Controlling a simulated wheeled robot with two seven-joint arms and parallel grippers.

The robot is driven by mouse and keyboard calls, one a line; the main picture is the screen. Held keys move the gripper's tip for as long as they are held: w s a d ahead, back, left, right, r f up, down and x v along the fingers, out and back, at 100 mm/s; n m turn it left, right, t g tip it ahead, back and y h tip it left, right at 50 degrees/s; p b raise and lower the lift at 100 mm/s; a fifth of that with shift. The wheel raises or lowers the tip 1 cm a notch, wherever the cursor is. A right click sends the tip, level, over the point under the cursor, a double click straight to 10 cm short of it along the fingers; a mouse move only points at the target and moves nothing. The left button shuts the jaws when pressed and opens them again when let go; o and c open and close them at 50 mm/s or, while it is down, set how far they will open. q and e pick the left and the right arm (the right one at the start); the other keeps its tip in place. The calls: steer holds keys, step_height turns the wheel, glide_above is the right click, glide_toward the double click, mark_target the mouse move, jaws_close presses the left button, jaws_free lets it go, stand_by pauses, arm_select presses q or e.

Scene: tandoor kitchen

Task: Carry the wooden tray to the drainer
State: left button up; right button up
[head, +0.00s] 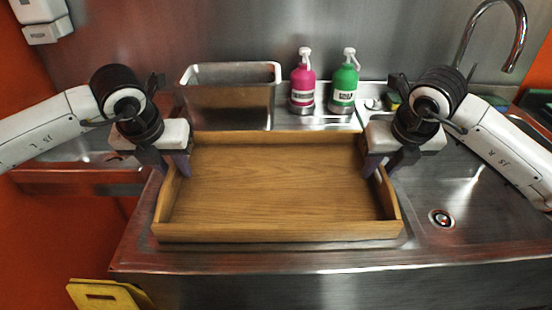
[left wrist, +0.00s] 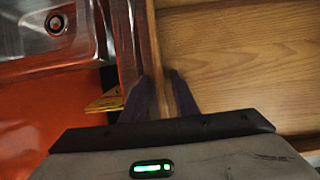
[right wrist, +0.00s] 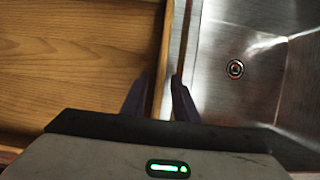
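The wooden tray (head: 280,232), a shallow rectangular box with low walls, is level and empty over the steel sink top. Whether the tray's underside touches the steel is hidden.
A metal bin (head: 230,98), a pink bottle (head: 303,85) and a green bottle (head: 343,88) stand behind the tray. A sink basin with a drain (head: 441,218) and a tap (head: 515,40) is at the right. A yellow board (head: 100,296) is below at front left.

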arm_select(q)
steer(key=v, duration=1.1)
arm_select(e)
steer(key=shift+r, duration=0.15)
arm_select(q)
steer(key=shift+s+r, duration=0.25)
steer(key=shift+r, duration=0.2)
arm_select(e)
steer(key=v, duration=1.1)
steer(key=shift+s+r, duration=0.25)
steer(key=shift+r, duration=0.1)
arm_select(q)
steer(key=shift+d, duration=0.1)
